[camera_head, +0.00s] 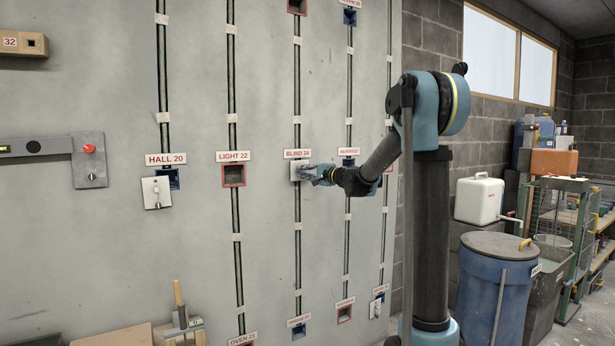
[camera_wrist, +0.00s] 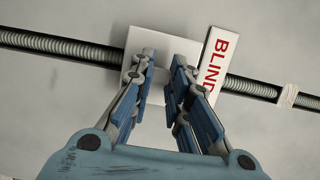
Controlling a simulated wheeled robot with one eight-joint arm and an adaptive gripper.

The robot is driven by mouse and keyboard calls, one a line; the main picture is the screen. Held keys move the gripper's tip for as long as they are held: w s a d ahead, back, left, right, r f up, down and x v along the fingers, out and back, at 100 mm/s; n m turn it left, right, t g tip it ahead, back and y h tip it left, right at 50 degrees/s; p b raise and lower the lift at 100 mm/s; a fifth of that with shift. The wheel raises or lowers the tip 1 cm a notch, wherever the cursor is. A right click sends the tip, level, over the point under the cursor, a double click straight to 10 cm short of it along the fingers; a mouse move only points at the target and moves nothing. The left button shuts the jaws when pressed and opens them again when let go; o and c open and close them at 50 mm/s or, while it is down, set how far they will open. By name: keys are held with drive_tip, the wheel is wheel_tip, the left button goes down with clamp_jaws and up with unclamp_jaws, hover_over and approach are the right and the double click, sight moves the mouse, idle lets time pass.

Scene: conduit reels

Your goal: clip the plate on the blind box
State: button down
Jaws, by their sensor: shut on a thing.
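The white plate (camera_head: 296,170) is at the wall just below the sign BLIND 24 (camera_head: 297,154). In the wrist view the plate (camera_wrist: 150,42) lies flat-looking across the conduit, beside the sign (camera_wrist: 217,62), and covers the place where the blind box would show. My gripper (camera_head: 312,173) reaches in from the right and is shut on the plate; in the wrist view its two blue fingers (camera_wrist: 163,72) stand over the plate's middle, with a gap between them. The part between the fingertips is too small to make out. Whether the plate touches the box cannot be told.
An open red-rimmed box (camera_head: 233,175) under LIGHT 22 is to the left. A plate (camera_head: 156,192) hangs tilted by the blue HALL 20 box (camera_head: 172,179). Conduits run up the wall. A blue barrel (camera_head: 494,285) and a white canister (camera_head: 478,201) stand at right.

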drive_tip(key=shift+w+a, duration=0.4)
drive_tip(key=shift+w, duration=0.15)
idle(1.0)
drive_tip(key=c, duration=1.5)
unclamp_jaws()
drive_tip(key=shift+o, duration=1.4)
drive_tip(key=shift+s+d, duration=0.1)
drive_tip(key=shift+s, duration=0.05)
drive_tip(key=s+d, duration=0.3)
drive_tip(key=s, duration=0.2)
drive_tip(key=shift+s+d, duration=0.4)
